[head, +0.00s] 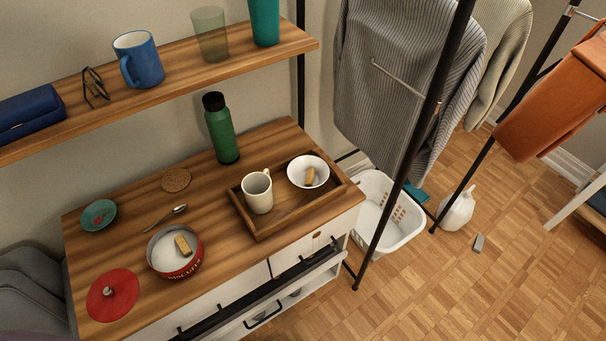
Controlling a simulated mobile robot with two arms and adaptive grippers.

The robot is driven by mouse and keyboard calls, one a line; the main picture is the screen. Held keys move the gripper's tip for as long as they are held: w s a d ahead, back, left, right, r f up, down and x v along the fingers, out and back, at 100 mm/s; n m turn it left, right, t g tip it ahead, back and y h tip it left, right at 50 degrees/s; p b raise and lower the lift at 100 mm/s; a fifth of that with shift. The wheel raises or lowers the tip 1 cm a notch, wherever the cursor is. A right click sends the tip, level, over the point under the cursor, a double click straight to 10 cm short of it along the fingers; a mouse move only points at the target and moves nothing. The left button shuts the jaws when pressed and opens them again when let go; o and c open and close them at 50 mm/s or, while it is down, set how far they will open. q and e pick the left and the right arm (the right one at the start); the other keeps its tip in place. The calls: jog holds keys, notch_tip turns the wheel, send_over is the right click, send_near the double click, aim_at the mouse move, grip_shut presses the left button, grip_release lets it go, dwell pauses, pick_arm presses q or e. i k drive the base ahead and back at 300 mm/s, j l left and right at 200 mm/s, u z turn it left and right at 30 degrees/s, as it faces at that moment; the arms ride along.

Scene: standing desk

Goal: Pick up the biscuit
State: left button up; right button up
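A small rectangular golden-brown biscuit (182,246) lies inside an open round red tin (176,271) with lettering on its side, at the front left of the wooden desk. A second, similar tan piece (311,178) that looks like a biscuit lies in a white bowl (298,178) on the wooden tray. A round red lid with a knob (122,292) lies on the desk to the left of the tin. Neither of my grippers shows in the head view.
The wooden tray (262,230) also holds a white mug (257,194). A green bottle (219,130), a cork coaster (176,180), a spoon (165,217) and a small teal dish (99,215) stand or lie around the tin. A shelf (184,62) overhangs the back.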

aim_at(184, 247)
jog(key=i+j+u, duration=0.1)
jog(key=u, duration=1.1)
